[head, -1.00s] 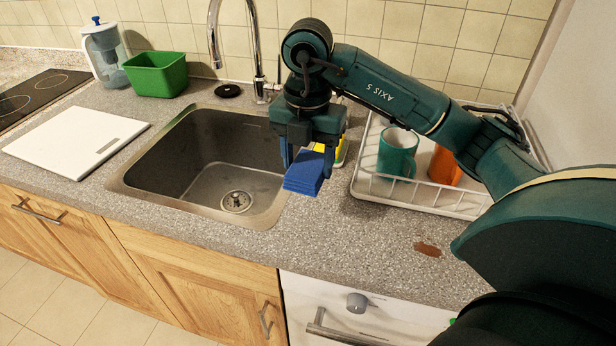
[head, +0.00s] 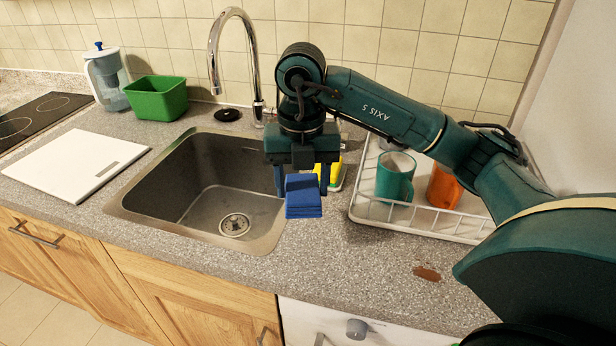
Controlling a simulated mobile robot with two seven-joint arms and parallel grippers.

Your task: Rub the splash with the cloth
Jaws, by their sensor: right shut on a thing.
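A blue folded cloth (head: 303,199) is held in my right gripper (head: 303,180), above the right rim of the sink. The gripper is shut on it and points down. The splash (head: 427,273) is a small reddish-brown patch on the speckled grey worktop, near its front edge, to the right of and nearer than the cloth. The cloth is well apart from the splash. My left gripper does not show in the head view.
A white dish rack (head: 440,235) with a teal mug (head: 396,178) and an orange mug (head: 443,188) stands behind the splash. The sink (head: 150,215) and tap (head: 256,70) are at the left. A yellow object (head: 334,172) stands behind the gripper. Worktop around the splash is clear.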

